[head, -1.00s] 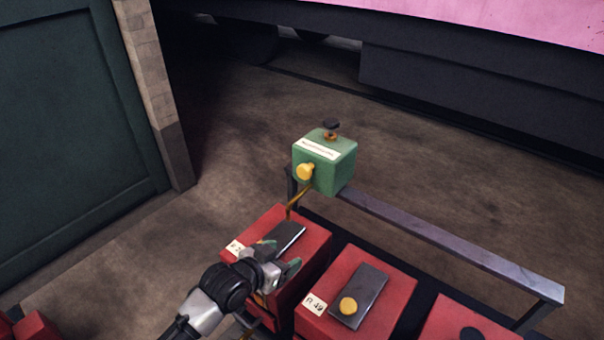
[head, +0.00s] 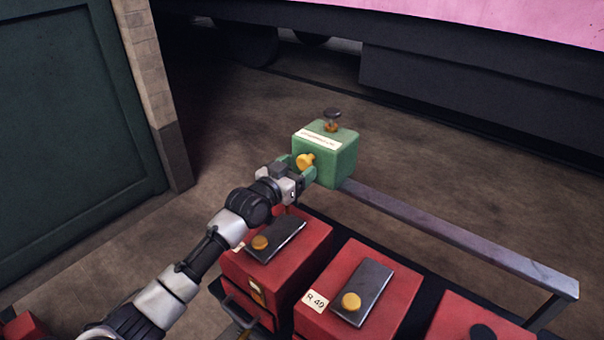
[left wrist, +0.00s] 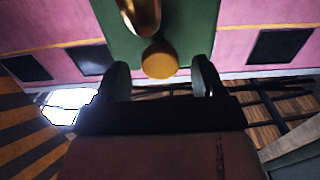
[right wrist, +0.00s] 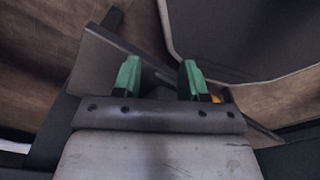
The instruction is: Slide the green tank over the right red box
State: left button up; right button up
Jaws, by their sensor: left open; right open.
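The green tank (head: 335,152) sits at the far left end of the metal rail, behind the red boxes. It has a white label, a dark cap on top and a yellow knob (head: 305,160) on its front. My left gripper (head: 299,169) is open at the yellow knob; in the left wrist view the knob (left wrist: 159,60) lies just ahead, between the fingertips. Red boxes stand in a row: a left one (head: 290,275), a middle one (head: 392,312) and a right one (head: 455,325) cut off by the frame. My right gripper (right wrist: 160,75) is open and empty.
A metal rail (head: 450,235) runs behind the boxes. The left and middle boxes have dark plates with yellow knobs on top. A dark green panel (head: 70,110) stands at left. Open floor (head: 450,160) lies behind the rail.

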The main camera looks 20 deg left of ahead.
pick_arm(q)
jog(key=shift+b+x, duration=0.4)
jog(key=shift+x, duration=0.65)
